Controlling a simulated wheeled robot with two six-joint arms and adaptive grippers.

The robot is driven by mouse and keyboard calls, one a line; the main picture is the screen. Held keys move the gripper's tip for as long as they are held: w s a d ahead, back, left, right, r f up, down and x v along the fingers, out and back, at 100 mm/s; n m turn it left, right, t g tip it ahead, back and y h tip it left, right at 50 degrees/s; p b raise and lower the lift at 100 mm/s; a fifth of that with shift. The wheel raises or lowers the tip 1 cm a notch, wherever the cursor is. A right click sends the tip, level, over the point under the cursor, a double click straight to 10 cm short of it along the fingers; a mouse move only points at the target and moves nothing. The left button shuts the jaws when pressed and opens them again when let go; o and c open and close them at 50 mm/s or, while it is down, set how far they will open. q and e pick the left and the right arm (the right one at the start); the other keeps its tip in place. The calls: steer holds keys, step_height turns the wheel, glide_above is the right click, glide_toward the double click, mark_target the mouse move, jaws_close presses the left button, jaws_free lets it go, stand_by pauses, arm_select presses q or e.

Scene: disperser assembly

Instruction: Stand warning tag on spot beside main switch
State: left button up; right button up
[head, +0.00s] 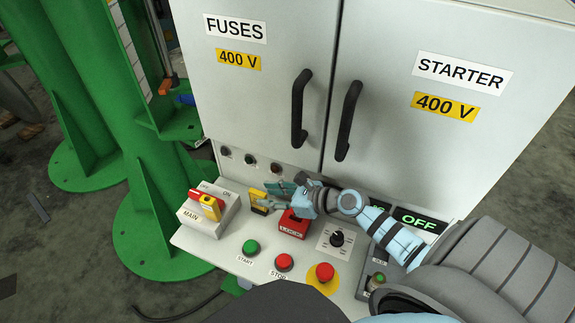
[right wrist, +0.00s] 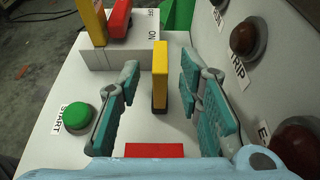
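The yellow warning tag (head: 257,195) stands upright on the panel, to the right of the main switch (head: 206,206). In the right wrist view the tag (right wrist: 160,72) is seen nearly edge-on with a dark base. My right gripper (head: 272,199) is low over the panel, with its teal fingers (right wrist: 159,95) spread on both sides of the tag. A gap shows between the tag and each finger, so it is not gripped. The spot under the tag is hidden. The main switch has a red and yellow handle on a white box. My left gripper is out of view.
The red LOCK box (head: 293,224) sits beneath my right gripper. Cabinet doors with black handles (head: 300,108) rise behind. Green posts (head: 160,190) stand at left.

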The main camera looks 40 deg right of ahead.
steer(key=v, duration=0.7)
steer(key=shift+s+d, duration=0.2)
steer(key=shift+s, duration=0.05)
